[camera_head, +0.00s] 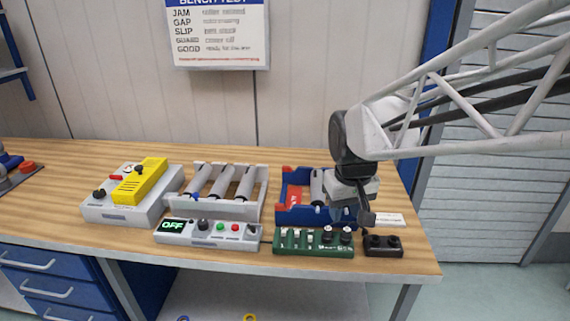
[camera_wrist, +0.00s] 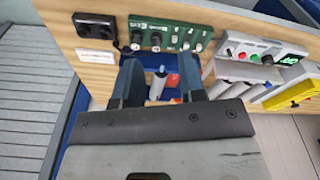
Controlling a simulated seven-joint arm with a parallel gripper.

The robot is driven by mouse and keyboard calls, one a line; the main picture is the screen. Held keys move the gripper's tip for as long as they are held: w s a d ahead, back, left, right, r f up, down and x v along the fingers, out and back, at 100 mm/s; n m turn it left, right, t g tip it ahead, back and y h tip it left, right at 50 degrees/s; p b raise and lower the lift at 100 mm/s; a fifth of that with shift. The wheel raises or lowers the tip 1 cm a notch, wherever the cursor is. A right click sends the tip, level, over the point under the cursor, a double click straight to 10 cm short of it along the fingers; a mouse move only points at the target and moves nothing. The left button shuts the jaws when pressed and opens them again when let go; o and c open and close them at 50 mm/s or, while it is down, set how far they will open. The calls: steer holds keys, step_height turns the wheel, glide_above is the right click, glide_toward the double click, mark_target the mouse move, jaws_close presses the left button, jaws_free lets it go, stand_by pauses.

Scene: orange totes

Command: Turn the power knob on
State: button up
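A grey control box (camera_head: 210,242) at the front of the bench has a lit display (camera_head: 173,227) reading OFF. A dark knob (camera_head: 202,225) sits right of the display, then a green and a red button. No label reads "power". The box also shows at the upper right of the wrist view (camera_wrist: 240,45). My gripper (camera_head: 357,212) hangs over the blue tray at the right, apart from the grey box. In the wrist view its two fingers (camera_wrist: 160,72) are spread, with nothing held between them.
A green panel (camera_head: 313,248) with switches and knobs and a small black two-knob box (camera_head: 383,252) stand right of the grey box. Behind are a blue tray (camera_head: 285,213), a grey roller rack (camera_head: 232,210) and a grey unit (camera_head: 110,213) with a yellow block (camera_head: 140,181).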

steer(key=w+a+f+n, duration=0.3)
steer(key=w+a+f, duration=0.2)
steer(key=w+a, duration=0.6)
steer(key=n+g, duration=0.1)
steer(key=n, duration=0.1)
glide_above(251, 225)
step_height(251, 225, down, 7)
steer(key=shift+f, duration=0.1)
steer(key=shift+f, duration=3.85)
jaws_close()
